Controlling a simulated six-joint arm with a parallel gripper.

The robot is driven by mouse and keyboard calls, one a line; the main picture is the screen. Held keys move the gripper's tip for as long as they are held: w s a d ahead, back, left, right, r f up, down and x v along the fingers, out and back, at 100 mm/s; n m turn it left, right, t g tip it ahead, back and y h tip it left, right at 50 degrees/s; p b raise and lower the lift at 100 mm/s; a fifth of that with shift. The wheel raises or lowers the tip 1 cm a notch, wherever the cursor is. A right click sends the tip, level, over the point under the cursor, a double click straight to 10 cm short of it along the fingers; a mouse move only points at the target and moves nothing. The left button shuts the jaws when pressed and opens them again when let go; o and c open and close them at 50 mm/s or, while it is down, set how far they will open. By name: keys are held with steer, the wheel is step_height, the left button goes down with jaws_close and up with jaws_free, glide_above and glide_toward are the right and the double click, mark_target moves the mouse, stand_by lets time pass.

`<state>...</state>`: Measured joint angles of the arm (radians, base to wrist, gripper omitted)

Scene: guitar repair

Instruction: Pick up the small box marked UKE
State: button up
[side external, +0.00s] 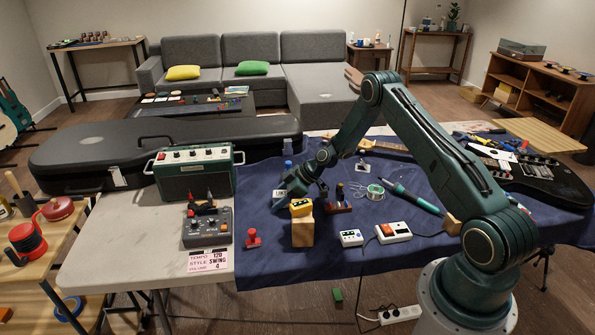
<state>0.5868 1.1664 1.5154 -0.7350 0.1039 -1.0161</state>
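A small pale box or label (279,194) shows on the blue cloth at the tip of my gripper (284,190). Its lettering is too small to read, so I cannot tell if it is marked UKE. My gripper is low over the cloth, pointing down and left. The fingers are dark and small here, and I cannot tell if they touch or hold the pale thing.
A green amplifier (195,172) and a grey pedal (207,228) stand left.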

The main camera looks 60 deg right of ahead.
mark_target(280, 193)
steer(key=c, duration=0.9)
steer(key=shift+r, duration=0.15)
step_height(280, 193, up, 20)
steer(key=shift+f, duration=0.1)
stand_by(0.6)
